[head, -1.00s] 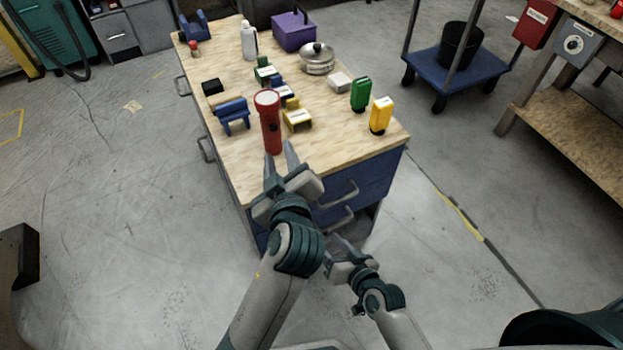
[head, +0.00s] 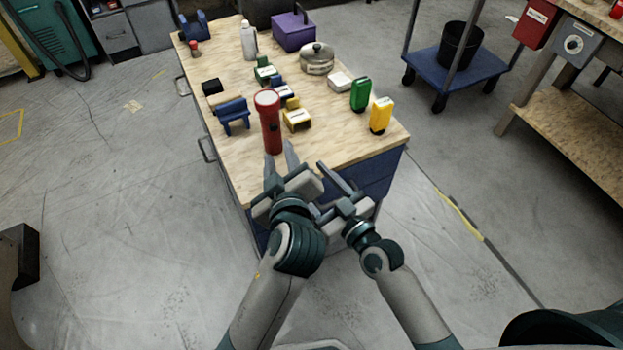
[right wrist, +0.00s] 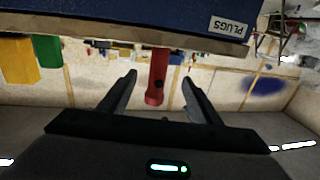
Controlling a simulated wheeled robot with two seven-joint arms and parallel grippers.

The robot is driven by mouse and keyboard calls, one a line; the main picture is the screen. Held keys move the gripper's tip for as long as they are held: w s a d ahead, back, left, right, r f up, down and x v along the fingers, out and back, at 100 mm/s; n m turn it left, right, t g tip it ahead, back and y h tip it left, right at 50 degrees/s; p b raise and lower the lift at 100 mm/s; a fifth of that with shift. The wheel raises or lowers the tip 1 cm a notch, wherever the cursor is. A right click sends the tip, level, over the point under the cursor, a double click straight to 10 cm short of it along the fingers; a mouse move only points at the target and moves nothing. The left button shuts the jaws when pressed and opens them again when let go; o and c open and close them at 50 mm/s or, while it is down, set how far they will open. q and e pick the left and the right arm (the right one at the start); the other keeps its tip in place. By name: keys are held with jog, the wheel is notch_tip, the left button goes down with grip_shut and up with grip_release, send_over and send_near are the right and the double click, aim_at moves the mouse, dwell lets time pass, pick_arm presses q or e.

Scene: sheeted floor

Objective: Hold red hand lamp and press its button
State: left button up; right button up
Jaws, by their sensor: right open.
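The red hand lamp (head: 271,128) stands upright near the front edge of the wooden bench top (head: 340,150), its pale round lens facing up. In the right wrist view the lamp (right wrist: 158,85) appears upside down, ahead between the fingers. A dark spot shows on its side there; I cannot tell whether it is the button. My left gripper (head: 279,155) is open, its fingertips at the near side of the lamp's base. Contact cannot be told. My right gripper (head: 316,188) is open and empty, to the right of the left one, near the bench's front edge.
Blue (head: 233,114) and yellow (head: 297,117) holders stand beside the lamp. Green (head: 361,94) and yellow (head: 381,115) containers stand to the right. A pot (head: 317,60), white bottle (head: 249,40) and purple box (head: 293,32) are farther back. The bench's right front corner is clear.

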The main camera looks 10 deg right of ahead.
aim_at(277, 143)
jog(key=shift+w+a, duration=0.1)
jog(key=shift+w, duration=0.05)
jog(key=x, duration=1.7)
jog(key=c, duration=1.2)
pick_arm(q)
grip_shut()
dwell(2.6)
